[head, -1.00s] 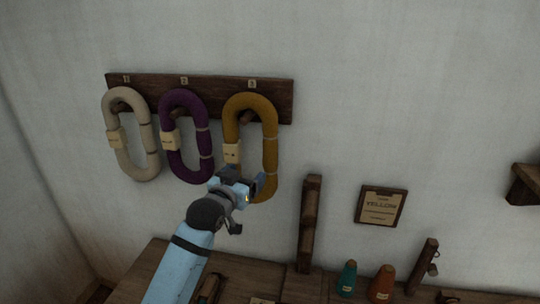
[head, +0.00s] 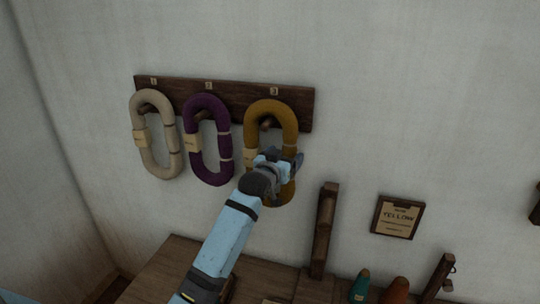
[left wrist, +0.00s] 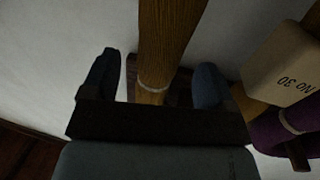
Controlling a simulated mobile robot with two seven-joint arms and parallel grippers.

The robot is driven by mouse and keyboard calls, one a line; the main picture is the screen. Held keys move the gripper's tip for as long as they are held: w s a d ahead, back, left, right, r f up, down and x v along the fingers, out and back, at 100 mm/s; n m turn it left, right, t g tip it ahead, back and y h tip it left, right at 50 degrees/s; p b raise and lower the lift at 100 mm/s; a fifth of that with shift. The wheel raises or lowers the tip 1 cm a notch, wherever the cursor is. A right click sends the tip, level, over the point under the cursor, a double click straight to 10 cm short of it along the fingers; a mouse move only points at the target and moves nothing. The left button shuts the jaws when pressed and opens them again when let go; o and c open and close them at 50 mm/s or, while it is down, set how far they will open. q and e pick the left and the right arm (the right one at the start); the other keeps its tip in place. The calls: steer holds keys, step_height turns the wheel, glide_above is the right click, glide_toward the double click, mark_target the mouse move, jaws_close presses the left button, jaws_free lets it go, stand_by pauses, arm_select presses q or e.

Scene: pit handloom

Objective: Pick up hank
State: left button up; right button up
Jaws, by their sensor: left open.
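Three hanks hang on pegs of a dark wooden rail (head: 230,100) on the wall: a cream hank (head: 172,150), a purple hank (head: 222,140) and a yellow hank (head: 289,120), under the numbers 1, 2 and 3. My left gripper (head: 283,158) is at the yellow hank, partly covering its lower half. In the left wrist view, its open fingers (left wrist: 155,82) stand either side of one yellow strand (left wrist: 166,40), which has a pale tie. I cannot tell whether the fingers touch it. A pale tag marked NO 30 (left wrist: 282,65) is to the right. My right gripper is not in view.
A framed card reading YELLOW (head: 397,217) hangs on the wall to the right. A wooden post (head: 323,230) rises from the wooden bench (head: 160,272) below. Teal (head: 360,286) and orange (head: 396,290) cones stand there. The wall between rail and card is clear.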

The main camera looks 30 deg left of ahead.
arm_select(q)
steer(key=w, duration=0.3)
steer(key=shift+w, duration=0.3)
steer(key=shift+r, duration=0.1)
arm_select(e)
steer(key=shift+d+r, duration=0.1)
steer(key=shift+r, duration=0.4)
arm_select(q)
steer(key=shift+s, duration=0.1)
steer(key=shift+c, duration=0.5)
steer(key=c, duration=1)
steer(key=shift+r, duration=0.15)
